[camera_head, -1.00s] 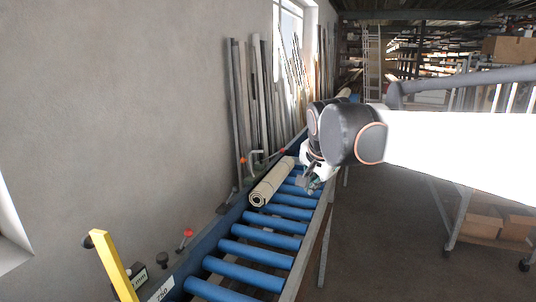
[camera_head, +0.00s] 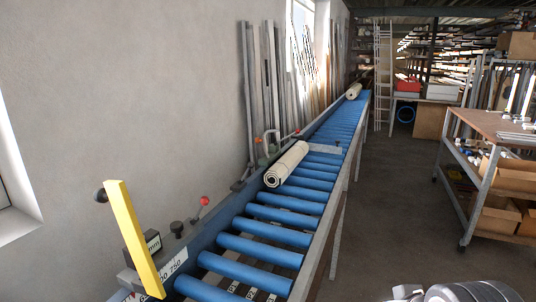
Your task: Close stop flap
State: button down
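A blue roller conveyor (camera_head: 276,214) runs along the wall from the lower left to the back. A grey flat plate (camera_head: 325,148) lies across its rollers partway along, beside a rolled beige mat (camera_head: 287,164). A yellow bar (camera_head: 134,238) stands tilted at the conveyor's near end. Part of my arm (camera_head: 465,291) shows at the bottom right edge, away from the conveyor. My gripper's fingers are not visible.
Red-knobbed levers (camera_head: 203,202) and a black knob (camera_head: 176,228) line the wall side. A second roll (camera_head: 353,91) lies farther back. A shelf cart (camera_head: 489,140) with boxes stands right. The floor (camera_head: 392,220) between is clear.

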aim_at(116, 191)
jog(key=u, duration=1.6)
